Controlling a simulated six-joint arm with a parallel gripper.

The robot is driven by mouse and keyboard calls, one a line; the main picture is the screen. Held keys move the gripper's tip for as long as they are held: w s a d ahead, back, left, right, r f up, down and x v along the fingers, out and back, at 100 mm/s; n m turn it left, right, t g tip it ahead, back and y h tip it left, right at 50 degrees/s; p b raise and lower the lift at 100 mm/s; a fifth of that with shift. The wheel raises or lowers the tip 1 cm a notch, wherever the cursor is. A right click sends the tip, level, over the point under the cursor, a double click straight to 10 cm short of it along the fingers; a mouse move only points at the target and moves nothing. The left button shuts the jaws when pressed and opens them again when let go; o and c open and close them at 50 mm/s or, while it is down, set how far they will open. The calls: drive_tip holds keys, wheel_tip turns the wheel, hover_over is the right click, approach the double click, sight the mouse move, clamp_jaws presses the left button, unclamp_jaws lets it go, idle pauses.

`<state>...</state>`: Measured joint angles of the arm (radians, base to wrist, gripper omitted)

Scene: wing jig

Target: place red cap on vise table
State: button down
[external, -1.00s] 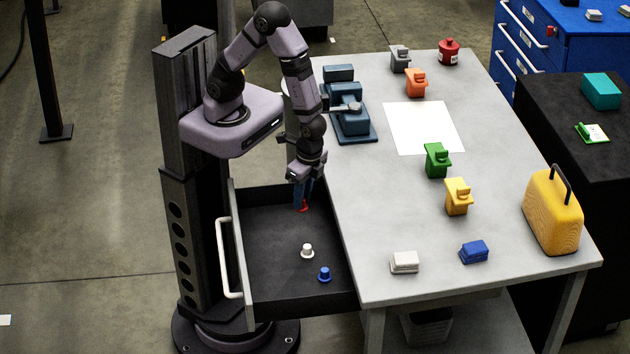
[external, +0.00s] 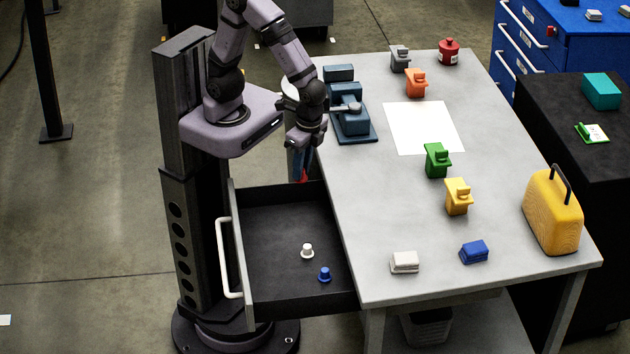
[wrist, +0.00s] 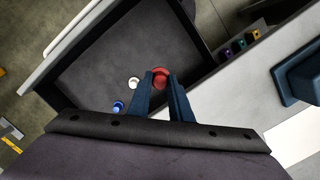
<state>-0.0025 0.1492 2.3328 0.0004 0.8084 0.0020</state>
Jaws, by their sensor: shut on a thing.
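My gripper (external: 302,172) is shut on the red cap (wrist: 160,77), which shows between the two blue fingertips in the wrist view. In the external view only a bit of red shows at the fingertips, above the back end of the open drawer (external: 290,218). The dark blue vise (external: 350,122) stands on the table's back left part, to the right of my gripper and apart from it. The vise's edge also shows at the right of the wrist view (wrist: 300,75).
A white cap (external: 307,250) and a blue cap (external: 324,274) stand in the drawer. The grey table (external: 390,200) holds green (external: 437,160), yellow (external: 458,196) and orange (external: 415,83) blocks, a white sheet (external: 424,128) and a yellow case (external: 553,212). The table's left edge lies beside my gripper.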

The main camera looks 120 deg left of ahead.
wheel_tip(320, 180, up, 10)
drive_tip(key=m+t+y+p, duration=0.1)
drive_tip(key=m+t+p, duration=0.15)
drive_tip(key=m, duration=2.45)
hover_over(407, 240)
drive_tip(key=shift+t, duration=0.25)
drive_tip(key=shift+s+d+f, duration=0.1)
drive_tip(key=shift+d+f, duration=0.05)
drive_tip(key=shift+f, duration=1.2)
drive_tip(key=shift+s+d+f, duration=0.1)
drive_tip(key=shift+f, duration=1.25)
drive_tip(key=shift+f+p, duration=1.2)
drive_tip(key=shift+f, duration=3.75)
